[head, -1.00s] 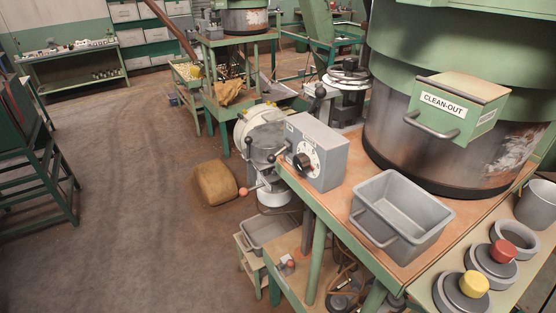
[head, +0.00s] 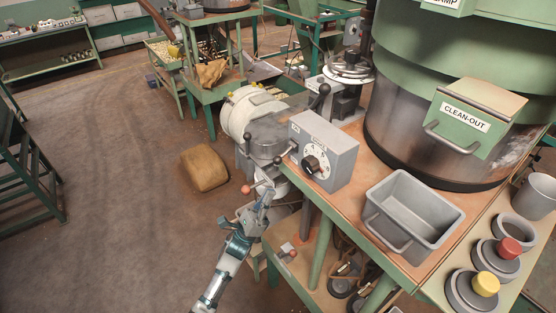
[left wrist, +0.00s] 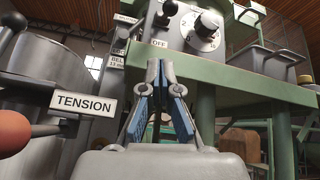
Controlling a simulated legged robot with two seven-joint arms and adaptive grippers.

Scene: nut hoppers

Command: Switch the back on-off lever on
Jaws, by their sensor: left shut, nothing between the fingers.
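A grey control box (head: 323,152) with a round dial (head: 316,161) stands on the bench edge. A black-knobbed lever (head: 279,159) sticks out at its lower left, and a taller black-handled lever (head: 321,92) rises behind it. I cannot tell for sure which is the back on-off lever. In the left wrist view an OFF label (left wrist: 160,43) shows on the box, with a dark-knobbed lever (left wrist: 170,8) above it. My left gripper (head: 264,194) is shut and empty, below and left of the box; its fingertips (left wrist: 160,66) point up toward the OFF label. My right gripper is out of view.
A red-knobbed lever (head: 246,189) is close beside my left gripper; its knob (left wrist: 12,132) looms at left near the TENSION label (left wrist: 84,104). A grey bin (head: 412,215) sits on the bench. Open floor lies left.

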